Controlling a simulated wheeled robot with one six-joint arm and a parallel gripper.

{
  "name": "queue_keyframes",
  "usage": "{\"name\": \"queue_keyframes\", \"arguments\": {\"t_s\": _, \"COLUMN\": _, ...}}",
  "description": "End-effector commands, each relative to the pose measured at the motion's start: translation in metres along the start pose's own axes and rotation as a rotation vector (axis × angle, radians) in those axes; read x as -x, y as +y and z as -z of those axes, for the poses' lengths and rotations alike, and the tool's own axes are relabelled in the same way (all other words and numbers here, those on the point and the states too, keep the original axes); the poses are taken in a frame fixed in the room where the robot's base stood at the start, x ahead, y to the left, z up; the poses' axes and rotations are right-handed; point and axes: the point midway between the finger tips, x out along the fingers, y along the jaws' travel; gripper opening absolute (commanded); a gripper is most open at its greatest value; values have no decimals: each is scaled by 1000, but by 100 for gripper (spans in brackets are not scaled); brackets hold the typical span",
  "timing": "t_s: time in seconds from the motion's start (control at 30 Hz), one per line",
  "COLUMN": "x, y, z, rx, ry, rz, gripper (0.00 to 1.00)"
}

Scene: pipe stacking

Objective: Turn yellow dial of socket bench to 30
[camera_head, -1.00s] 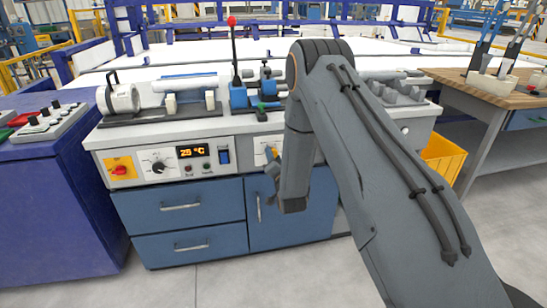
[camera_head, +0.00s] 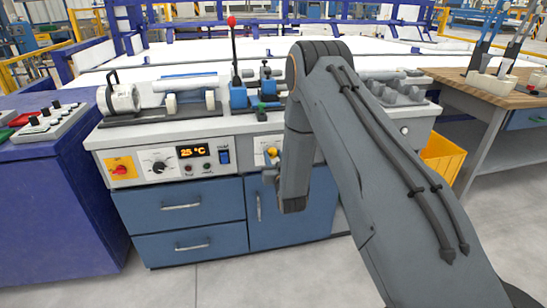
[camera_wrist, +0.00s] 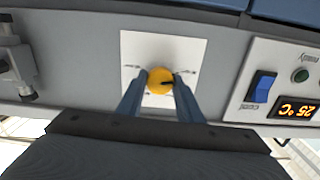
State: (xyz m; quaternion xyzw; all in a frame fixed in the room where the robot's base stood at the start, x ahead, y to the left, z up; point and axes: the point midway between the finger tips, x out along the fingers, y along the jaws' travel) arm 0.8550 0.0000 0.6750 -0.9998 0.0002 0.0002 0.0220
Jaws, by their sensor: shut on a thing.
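The yellow dial (camera_wrist: 158,76) sits on a white plate (camera_wrist: 140,48) on the bench's front panel. In the wrist view, its dark pointer mark points right and slightly down. The small scale marks around it are too small to read. My gripper (camera_wrist: 160,82) has a blue-grey finger on each side of the dial and is shut on it. In the head view, the dial (camera_head: 272,152) shows just left of my wrist, and my arm hides part of the panel. The socket bench (camera_head: 225,140) stands in front of me.
A display (camera_head: 193,151) reading 25 °C, a blue switch (camera_head: 224,156), a black knob (camera_head: 158,167) and a red-on-yellow switch (camera_head: 120,169) are left of the dial. Blue drawers (camera_head: 182,222) lie below. A yellow crate (camera_head: 442,158) is at the right.

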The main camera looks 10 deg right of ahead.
Motion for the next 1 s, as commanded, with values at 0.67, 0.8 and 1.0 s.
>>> {"name": "queue_keyframes", "arguments": {"t_s": 0.67, "x": 0, "y": -1, "z": 0, "rx": 60, "ry": 0, "rz": 2, "gripper": 10}}
{"name": "queue_keyframes", "arguments": {"t_s": 0.8, "x": 0, "y": -1, "z": 0, "rx": 60, "ry": 0, "rz": 1, "gripper": 51}}
{"name": "queue_keyframes", "arguments": {"t_s": 1.0, "x": 0, "y": 0, "z": 0, "rx": 59, "ry": 0, "rz": 1, "gripper": 51}}
